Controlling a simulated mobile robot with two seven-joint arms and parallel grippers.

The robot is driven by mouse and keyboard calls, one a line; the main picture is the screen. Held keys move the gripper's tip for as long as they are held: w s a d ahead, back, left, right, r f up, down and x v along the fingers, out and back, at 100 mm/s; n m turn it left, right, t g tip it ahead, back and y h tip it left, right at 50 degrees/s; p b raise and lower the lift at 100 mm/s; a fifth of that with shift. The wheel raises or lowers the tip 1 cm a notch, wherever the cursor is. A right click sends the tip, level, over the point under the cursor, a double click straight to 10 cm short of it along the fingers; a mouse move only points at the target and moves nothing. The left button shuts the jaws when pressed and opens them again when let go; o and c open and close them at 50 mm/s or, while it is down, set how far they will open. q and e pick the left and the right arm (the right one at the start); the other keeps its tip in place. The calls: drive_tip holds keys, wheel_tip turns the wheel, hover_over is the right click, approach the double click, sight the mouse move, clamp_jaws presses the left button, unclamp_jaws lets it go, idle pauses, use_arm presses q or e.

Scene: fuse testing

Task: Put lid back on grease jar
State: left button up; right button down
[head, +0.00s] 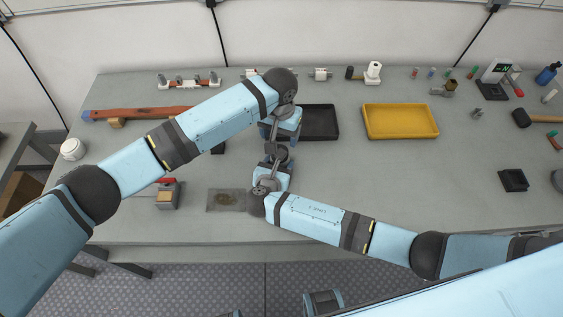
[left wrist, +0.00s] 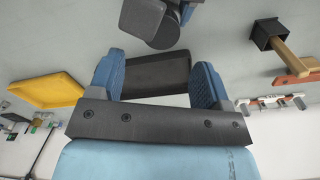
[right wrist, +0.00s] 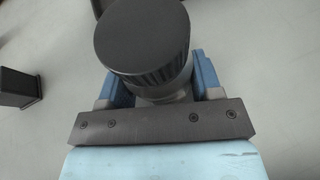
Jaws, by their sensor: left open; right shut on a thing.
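The grease jar (right wrist: 165,93) is a grey round body between the fingers of my right gripper (right wrist: 152,88), which is shut on it. A dark, ridged round lid (right wrist: 142,36) sits on top of the jar and hides its mouth. How tightly it is seated I cannot tell. In the head view, the dark lid (head: 277,152) shows between my two grippers. My left gripper (left wrist: 155,78) is open and empty, just beyond the jar and close to it. The jar and lid also show, partly cut off, at the top of the left wrist view (left wrist: 152,22).
A black tray (head: 334,136) lies just beyond my left gripper, with a yellow tray (head: 400,134) to its right. A grey mat (head: 226,201) and a small device with a red lever (head: 167,195) are at the front left. The right middle of the bench is clear.

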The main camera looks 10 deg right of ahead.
use_arm(q)
drive_tip(key=shift+a+r, duration=0.1)
drive_tip(key=shift+r, duration=0.3)
drive_tip(key=shift+f, duration=0.1)
drive_tip(key=shift+f, duration=3.9)
drive_tip(key=c, duration=0.9)
drive_tip(key=o, duration=1)
